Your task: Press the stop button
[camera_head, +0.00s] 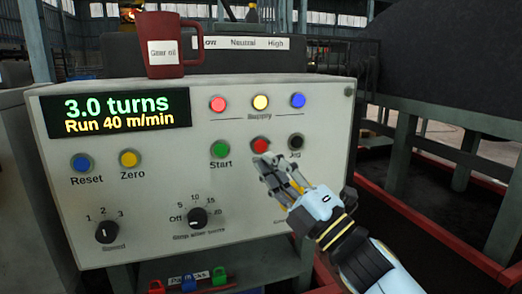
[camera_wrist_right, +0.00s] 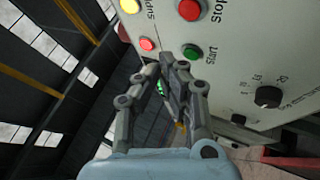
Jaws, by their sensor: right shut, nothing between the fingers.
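The stop button (camera_head: 260,145) is a red round button in the lower button row of the grey control panel (camera_head: 190,225), between the green start button (camera_head: 220,149) and the black jog button (camera_head: 296,142). My right gripper (camera_head: 267,163) is shut and empty, with its tips just below the stop button; they cover its label in the head view. In the right wrist view the stop button (camera_wrist_right: 190,10) shows with its label at the top, apart from the fingertips (camera_wrist_right: 166,62). I cannot tell the gap to the panel. My left gripper is not in view.
A display (camera_head: 118,115) reads 3.0 turns, Run 40 m/min. Above the stop button are red, yellow and blue lamps (camera_head: 260,102). Reset (camera_head: 82,163) and zero (camera_head: 129,158) buttons and two knobs sit left. A red mug (camera_head: 165,45) stands on top of the panel.

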